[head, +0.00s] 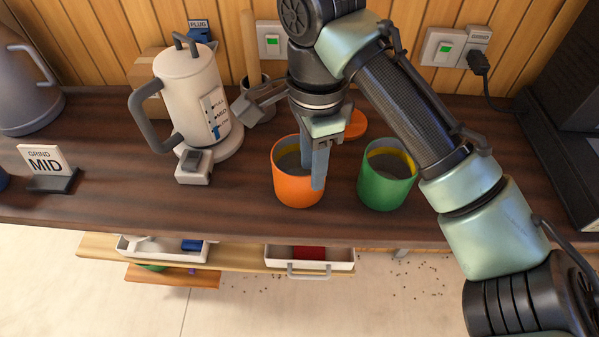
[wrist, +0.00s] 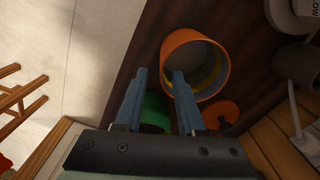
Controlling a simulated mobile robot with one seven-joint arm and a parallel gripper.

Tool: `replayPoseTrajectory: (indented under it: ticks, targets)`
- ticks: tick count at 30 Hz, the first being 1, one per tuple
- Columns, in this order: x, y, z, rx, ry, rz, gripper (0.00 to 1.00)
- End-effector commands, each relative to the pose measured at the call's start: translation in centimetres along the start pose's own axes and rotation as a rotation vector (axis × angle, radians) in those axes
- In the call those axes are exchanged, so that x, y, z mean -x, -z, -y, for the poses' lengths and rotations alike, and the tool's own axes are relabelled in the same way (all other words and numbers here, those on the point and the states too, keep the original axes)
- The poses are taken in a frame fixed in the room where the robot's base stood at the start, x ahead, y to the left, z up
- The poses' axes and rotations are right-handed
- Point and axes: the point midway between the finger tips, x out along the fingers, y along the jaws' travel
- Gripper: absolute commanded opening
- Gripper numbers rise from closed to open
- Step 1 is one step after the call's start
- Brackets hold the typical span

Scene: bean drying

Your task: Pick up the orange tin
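The orange tin (head: 289,188) stands upright and lidless on the brown counter, left of the green tin. In the wrist view the orange tin (wrist: 167,50) shows its round mouth with a yellow band inside. My gripper (head: 311,170) is over the tin's right side with fingers pointing down. In the wrist view my gripper (wrist: 160,72) is open, with a gap between its blue-grey fingers. One fingertip overlaps the tin's mouth and the other lies outside its rim. I cannot tell whether either finger touches the wall.
A green tin (head: 384,190) stands close on the right. An orange lid (head: 356,125) lies behind. A white grinder (head: 185,85) with a grey handle stands left, and a "GRIND MID" sign (head: 46,160) farther left. The counter's front edge is near, with open drawers (head: 308,264) below.

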Motion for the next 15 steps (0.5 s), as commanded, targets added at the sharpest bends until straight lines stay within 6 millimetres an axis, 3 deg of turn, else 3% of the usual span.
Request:
replayPoseTrajectory:
  ticks: [8,15]
  targets:
    - [-2.2,-0.1,0.1,0.001,-0.001,0.000,0.39]
    - [-5.4,-0.3,0.4,0.001,0.000,-0.001,0.39]
